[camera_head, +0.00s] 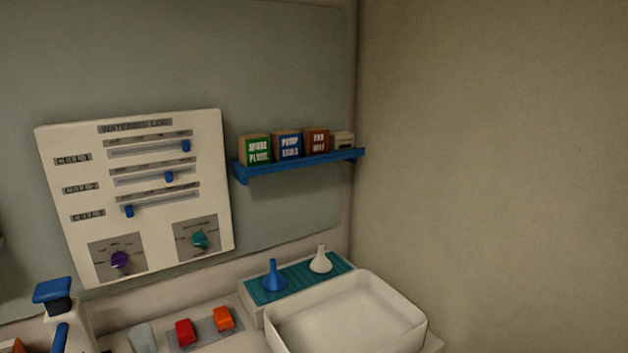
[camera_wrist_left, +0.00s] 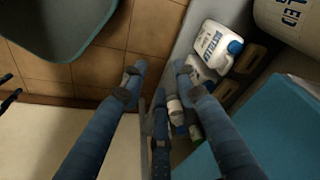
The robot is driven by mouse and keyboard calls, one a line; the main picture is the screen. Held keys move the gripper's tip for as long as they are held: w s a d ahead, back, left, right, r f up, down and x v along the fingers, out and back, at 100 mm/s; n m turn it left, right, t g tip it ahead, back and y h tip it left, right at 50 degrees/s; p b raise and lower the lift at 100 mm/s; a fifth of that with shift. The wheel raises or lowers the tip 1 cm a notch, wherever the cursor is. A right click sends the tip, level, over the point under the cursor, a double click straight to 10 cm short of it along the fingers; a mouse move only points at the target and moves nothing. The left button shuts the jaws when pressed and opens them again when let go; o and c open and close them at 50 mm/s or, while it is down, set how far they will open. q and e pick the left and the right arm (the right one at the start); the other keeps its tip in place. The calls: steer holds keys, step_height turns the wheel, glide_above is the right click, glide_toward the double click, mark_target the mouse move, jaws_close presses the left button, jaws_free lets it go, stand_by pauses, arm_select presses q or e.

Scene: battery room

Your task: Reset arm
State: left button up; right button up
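My left gripper (camera_wrist_left: 160,70) shows in the left wrist view with its two dark blue fingers apart and nothing between the tips. It hangs above a tiled floor (camera_wrist_left: 142,25) and the edge of a grey surface. Neither gripper shows in the head view, and my right gripper is in no view.
In the head view a control panel (camera_head: 150,225) with sliders and two knobs is on the wall, beside a blue shelf (camera_head: 300,163) with small boxes. Below are a white basin (camera_head: 395,290) and two funnels. A white jug (camera_wrist_left: 212,42) lies near the left gripper.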

arm_select(q)
steer(key=s+a+f+b, duration=0.1)
steer(key=s+f, duration=0.8)
steer(key=f, duration=0.3)
steer(key=s+a+f+g, duration=0.1)
steer(key=s+a+f, duration=0.1)
steer(key=s+f, duration=0.8)
step_height(320, 180, down, 2)
steer(key=shift+s+a+g+b, duration=0.2)
steer(key=shift+s+g+b, duration=0.1)
steer(key=shift+b, duration=0.1)
